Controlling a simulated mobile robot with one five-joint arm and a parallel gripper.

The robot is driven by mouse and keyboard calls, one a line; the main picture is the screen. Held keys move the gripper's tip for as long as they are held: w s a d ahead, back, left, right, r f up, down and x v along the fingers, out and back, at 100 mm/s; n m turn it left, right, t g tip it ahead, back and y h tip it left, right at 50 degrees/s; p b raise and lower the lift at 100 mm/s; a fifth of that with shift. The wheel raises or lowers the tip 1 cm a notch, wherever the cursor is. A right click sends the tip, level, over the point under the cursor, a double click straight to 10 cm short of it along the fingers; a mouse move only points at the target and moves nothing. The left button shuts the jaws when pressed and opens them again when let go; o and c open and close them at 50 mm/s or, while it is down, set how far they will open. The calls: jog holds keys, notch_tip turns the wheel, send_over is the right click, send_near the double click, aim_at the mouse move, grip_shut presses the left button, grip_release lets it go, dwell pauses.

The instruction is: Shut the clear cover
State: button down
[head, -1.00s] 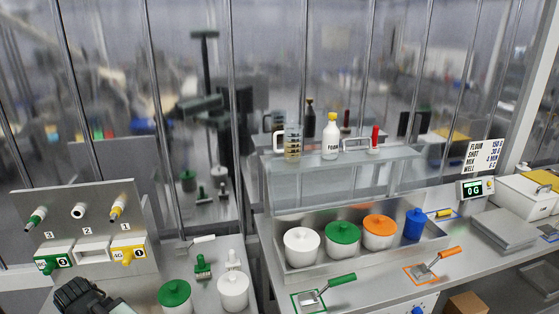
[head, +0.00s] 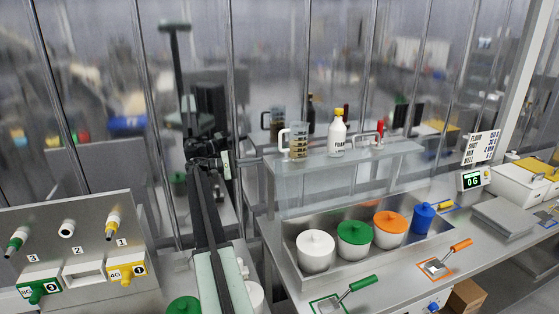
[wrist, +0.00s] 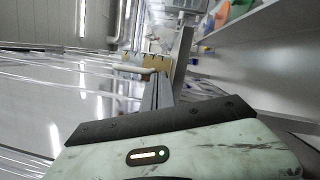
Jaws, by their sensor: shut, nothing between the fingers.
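A see-through panel (head: 340,188), which looks like the clear cover, stands raised behind the steel tray of tubs, below the shelf. Its hinge and edges are hard to make out. My gripper (head: 222,163) is at the end of my raised arm, left of the panel and near the shelf's left end. Its fingers (wrist: 158,82) are shut and empty in the wrist view. I cannot tell whether they touch the shelf or panel.
A measuring jug (head: 297,142), a white bottle (head: 337,134) and a red-topped item (head: 379,135) stand on the shelf (head: 355,160). White (head: 315,250), green (head: 354,240) and orange-lidded (head: 389,229) tubs sit in the steel tray (head: 303,280). Scoops lie in front.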

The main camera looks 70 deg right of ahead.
jog(key=p+x, duration=0.1)
jog(key=x, duration=1)
jog(key=shift+a, duration=0.15)
jog(key=shift+s+a+r+p, duration=0.35)
jog(key=shift+s+a+r, duration=0.05)
jog(key=shift+s+a, duration=0.25)
jog(key=shift+s+a+r+p, duration=0.35)
jog(key=shift+s+a, duration=0.2)
jog(key=shift+a, duration=0.1)
